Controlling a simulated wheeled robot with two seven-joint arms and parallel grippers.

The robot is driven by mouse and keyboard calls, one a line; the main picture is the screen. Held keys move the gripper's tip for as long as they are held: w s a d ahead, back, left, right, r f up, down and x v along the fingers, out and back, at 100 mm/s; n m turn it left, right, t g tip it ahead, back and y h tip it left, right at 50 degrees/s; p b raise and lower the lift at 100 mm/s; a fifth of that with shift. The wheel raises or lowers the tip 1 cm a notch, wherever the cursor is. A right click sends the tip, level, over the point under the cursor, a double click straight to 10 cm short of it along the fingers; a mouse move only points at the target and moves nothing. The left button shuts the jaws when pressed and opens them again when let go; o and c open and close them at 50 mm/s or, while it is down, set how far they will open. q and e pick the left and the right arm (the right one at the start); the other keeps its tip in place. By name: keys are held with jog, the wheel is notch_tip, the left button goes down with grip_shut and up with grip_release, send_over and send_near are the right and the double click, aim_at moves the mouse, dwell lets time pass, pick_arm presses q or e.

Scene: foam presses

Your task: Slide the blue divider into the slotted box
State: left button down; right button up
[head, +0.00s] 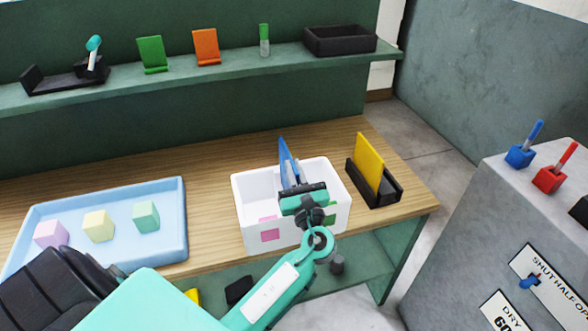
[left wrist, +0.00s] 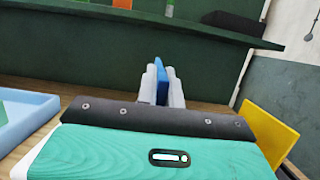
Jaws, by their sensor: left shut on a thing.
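The blue divider (head: 286,160) stands upright, edge-on, over the white slotted box (head: 241,205) on the wooden table. My left gripper (head: 292,176) is shut on the blue divider, above the box. In the left wrist view the divider (left wrist: 160,84) shows as a blue strip between the two pale fingers. The box has a pink patch and a green patch on its front wall. My gripper and arm hide much of the box's inside and the divider's lower edge, so I cannot tell whether it is in a slot. My right gripper is not in view.
A yellow panel (head: 369,163) stands in a black holder (head: 386,194) right of the box. A blue tray (head: 160,185) with pastel cubes lies left. A shelf (head: 200,75) with stands and a black bin (head: 340,40) runs behind. A grey cabinet (head: 480,230) is at right.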

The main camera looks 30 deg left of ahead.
pick_arm(q)
jog(key=shift+f+b, duration=1.4)
jog(key=shift+f, duration=0.75)
jog(key=c, duration=1.5)
grip_release()
jog(key=shift+o, duration=0.2)
jog(key=shift+f, duration=0.1)
jog(key=b+v, duration=0.4)
jog(key=v, duration=0.9)
jog(key=shift+s+d, duration=0.25)
jog(key=shift+d, duration=0.05)
